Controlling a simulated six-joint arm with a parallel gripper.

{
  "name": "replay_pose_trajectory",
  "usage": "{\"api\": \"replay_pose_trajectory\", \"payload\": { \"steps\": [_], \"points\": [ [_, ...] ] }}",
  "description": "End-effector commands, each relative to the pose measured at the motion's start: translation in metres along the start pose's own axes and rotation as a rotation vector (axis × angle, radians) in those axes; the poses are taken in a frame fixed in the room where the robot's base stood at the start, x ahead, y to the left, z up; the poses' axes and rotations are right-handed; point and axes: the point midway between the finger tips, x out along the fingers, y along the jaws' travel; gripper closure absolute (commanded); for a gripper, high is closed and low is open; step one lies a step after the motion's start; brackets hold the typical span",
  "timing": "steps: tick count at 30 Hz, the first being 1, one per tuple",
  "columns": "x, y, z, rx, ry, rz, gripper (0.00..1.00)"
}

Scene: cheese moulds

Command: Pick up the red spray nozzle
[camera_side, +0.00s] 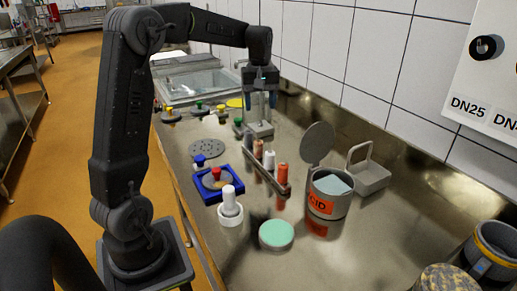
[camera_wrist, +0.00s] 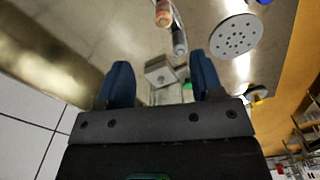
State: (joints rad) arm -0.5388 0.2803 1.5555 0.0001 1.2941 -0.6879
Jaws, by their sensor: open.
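A small red-topped piece (camera_side: 216,173) stands in the blue square frame (camera_side: 204,191) left of centre in the side view. Neither shows clearly in the wrist view. My gripper (camera_side: 261,104) is open and points down above a grey block (camera_side: 262,131), well behind and right of the blue frame. In the wrist view the block (camera_wrist: 160,72) shows between the open blue fingers of my gripper (camera_wrist: 160,66). Nothing is held.
A rack (camera_side: 266,178) with several tubes stands in front of the gripper. A perforated disc (camera_side: 207,148) lies to the left. A lidded pot (camera_side: 328,203), a grey caddy (camera_side: 368,176), a white piece (camera_side: 230,206) and a green disc (camera_side: 276,235) stand nearer. The tiled wall bounds the right side.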

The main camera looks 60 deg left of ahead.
Motion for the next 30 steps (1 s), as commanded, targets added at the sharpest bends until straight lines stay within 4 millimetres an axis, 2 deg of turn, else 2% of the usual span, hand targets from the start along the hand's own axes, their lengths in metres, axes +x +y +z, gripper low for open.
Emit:
{"api": "replay_pose_trajectory", "payload": {
  "steps": [1, 5, 15, 23, 30],
  "points": [
    [0.003, -0.001, -0.006, -0.021, -0.007, -0.006, 0.40],
    [0.015, -0.001, -0.009, -0.036, -0.012, -0.010, 0.40],
    [0.076, -0.001, -0.008, -0.032, -0.012, -0.010, 0.40],
    [0.096, -0.002, -0.008, -0.031, -0.011, -0.009, 0.40],
    [0.130, -0.003, -0.010, -0.031, -0.012, -0.010, 0.40]
  ]
}}
